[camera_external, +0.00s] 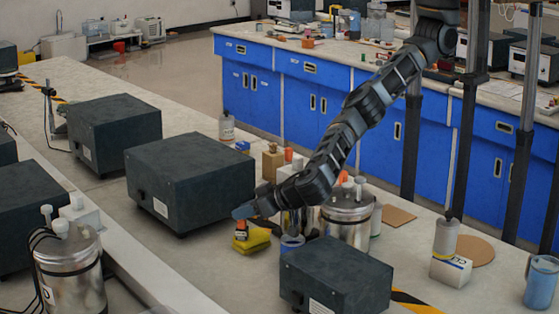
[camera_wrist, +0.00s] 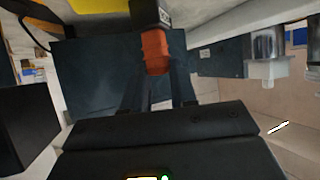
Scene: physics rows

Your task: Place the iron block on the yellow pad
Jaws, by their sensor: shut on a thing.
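My gripper (camera_external: 242,214) is shut on a small orange block with a dark end (camera_external: 241,232), which I take to be the iron block. In the wrist view the orange part of this block (camera_wrist: 155,50) sits between my fingers (camera_wrist: 158,80), with its dark end beyond. The yellow pad (camera_external: 260,241) lies on the pale bench just right of and behind the block in the external view. Part of the yellow pad (camera_wrist: 100,5) shows at the top edge of the wrist view. I cannot tell whether the block touches the pad.
Large dark boxes stand left of my gripper (camera_external: 190,175) and in front (camera_external: 335,275). A blue cup (camera_external: 291,243) and a steel canister (camera_external: 348,218) stand close on the right. Free bench (camera_external: 225,255) lies in front of the pad.

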